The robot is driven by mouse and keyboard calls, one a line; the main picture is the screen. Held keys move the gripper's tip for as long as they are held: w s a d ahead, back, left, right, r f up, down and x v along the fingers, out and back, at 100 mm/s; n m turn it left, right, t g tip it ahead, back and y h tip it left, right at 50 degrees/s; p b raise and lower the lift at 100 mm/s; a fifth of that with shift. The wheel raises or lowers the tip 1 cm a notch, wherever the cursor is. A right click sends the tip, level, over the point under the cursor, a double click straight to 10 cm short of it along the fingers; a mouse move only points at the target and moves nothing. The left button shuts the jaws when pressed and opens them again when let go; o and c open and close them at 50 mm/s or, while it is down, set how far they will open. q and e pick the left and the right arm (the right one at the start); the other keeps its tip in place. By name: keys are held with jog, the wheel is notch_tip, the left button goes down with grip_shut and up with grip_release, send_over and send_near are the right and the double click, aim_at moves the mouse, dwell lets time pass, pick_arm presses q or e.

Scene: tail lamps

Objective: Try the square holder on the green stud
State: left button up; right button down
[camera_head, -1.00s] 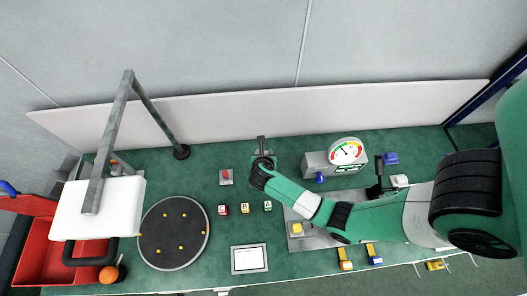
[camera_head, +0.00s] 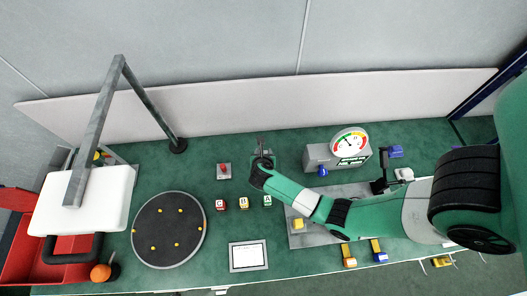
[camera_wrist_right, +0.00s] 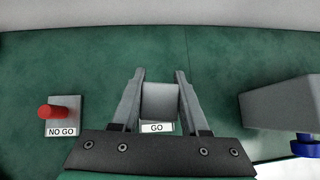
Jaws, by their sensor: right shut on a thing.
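My right gripper (camera_head: 262,158) is over a small plate at the back middle of the bench. In the right wrist view, my right gripper (camera_wrist_right: 160,78) is shut on a grey square block, which I take for the square holder (camera_wrist_right: 160,101). The holder is right above or on the plate labelled GO (camera_wrist_right: 157,128). The green stud is not visible; the holder and fingers cover that spot. I cannot tell whether the holder sits over the stud. A red stud (camera_wrist_right: 55,112) stands on the NO GO plate, left of the gripper. My left gripper is not in view.
A dial gauge (camera_head: 350,143) on a grey box stands right of the gripper. Lettered blocks (camera_head: 244,203) are in front. A dark round tray (camera_head: 169,230) with yellow pegs, a white box (camera_head: 82,198) and a red bin (camera_head: 25,262) are at left.

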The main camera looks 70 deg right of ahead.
pick_arm(q)
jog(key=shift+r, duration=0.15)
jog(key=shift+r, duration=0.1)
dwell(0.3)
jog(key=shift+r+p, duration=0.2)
jog(key=shift+p, duration=0.2)
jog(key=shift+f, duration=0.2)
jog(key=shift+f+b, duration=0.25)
jog(key=shift+b, duration=0.2)
dwell(0.6)
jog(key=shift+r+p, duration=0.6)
